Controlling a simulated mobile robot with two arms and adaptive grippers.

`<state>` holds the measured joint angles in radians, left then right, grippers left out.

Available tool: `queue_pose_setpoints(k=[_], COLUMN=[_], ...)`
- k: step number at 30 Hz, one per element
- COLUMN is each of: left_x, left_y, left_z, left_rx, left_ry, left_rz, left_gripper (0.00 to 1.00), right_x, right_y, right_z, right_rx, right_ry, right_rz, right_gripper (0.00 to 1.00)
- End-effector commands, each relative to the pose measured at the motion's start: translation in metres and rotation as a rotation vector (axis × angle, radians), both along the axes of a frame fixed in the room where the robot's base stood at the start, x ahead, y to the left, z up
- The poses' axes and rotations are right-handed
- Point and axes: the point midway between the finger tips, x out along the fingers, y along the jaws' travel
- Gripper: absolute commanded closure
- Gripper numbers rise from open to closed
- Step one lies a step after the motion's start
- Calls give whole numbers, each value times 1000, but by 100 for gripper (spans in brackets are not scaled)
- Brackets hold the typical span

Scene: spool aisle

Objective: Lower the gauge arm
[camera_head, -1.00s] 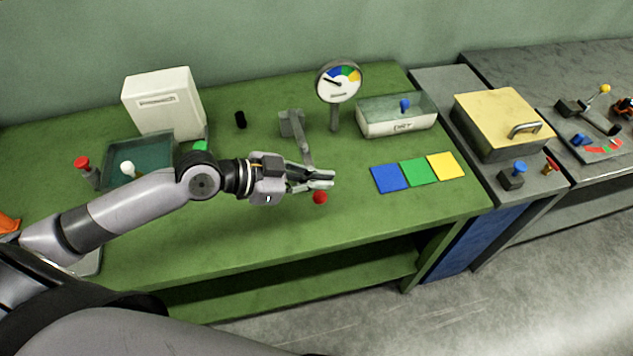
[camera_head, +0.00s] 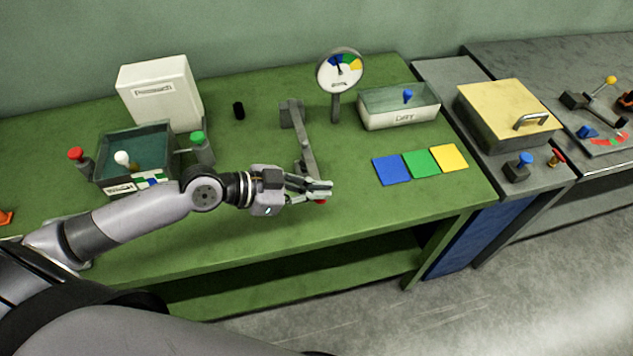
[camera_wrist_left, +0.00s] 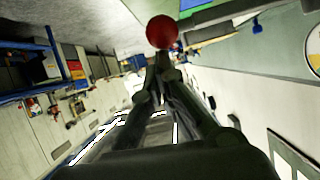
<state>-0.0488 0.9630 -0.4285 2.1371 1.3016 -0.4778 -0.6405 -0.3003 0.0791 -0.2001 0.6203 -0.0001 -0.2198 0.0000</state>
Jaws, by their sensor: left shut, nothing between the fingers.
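The gauge arm (camera_head: 308,150) is a grey bar hinged at a grey block on the green bench, slanting toward the front edge. Its red ball knob (camera_head: 320,202) is mostly hidden by my left gripper (camera_head: 328,188). In the left wrist view the knob (camera_wrist_left: 162,31) shows whole, just past the fingertips (camera_wrist_left: 163,62). My left gripper is shut and empty, over the knob end; I cannot tell whether it touches. The round gauge (camera_head: 340,72) stands behind, its needle pointing nearly straight up near the blue-green part. My right gripper is not in view.
Blue, green and yellow squares (camera_head: 420,163) lie right of the gripper. A pale tray (camera_head: 400,119) stands behind them. Left are a dark green bin (camera_head: 106,158), a red-knobbed post (camera_head: 77,157) and a green-knobbed post (camera_head: 200,146). The bench front is clear.

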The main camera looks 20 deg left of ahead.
Motion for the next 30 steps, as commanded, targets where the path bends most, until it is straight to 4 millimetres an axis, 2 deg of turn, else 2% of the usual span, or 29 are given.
queue_pose_setpoints(k=[1, 2, 14, 17, 28, 30], left_x=[-1, -1, -3, -3, 5, 5], left_y=[0, 0, 0, -1, -8, -9], left_z=[-9, -10, -10, -5, 39, 40], left_rx=[1, 1, 5, 5, 1, 0], left_ry=[0, 0, 10, 10, -7, -7], left_rz=[0, 0, -2, -1, 7, 8], left_gripper=[100, 100, 100, 100, 100, 100], right_x=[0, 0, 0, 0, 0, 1], right_y=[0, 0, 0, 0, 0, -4], right_z=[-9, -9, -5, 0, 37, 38], right_rx=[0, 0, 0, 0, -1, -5], right_ry=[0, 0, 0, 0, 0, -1], right_rz=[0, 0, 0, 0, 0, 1], right_gripper=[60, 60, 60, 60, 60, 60])
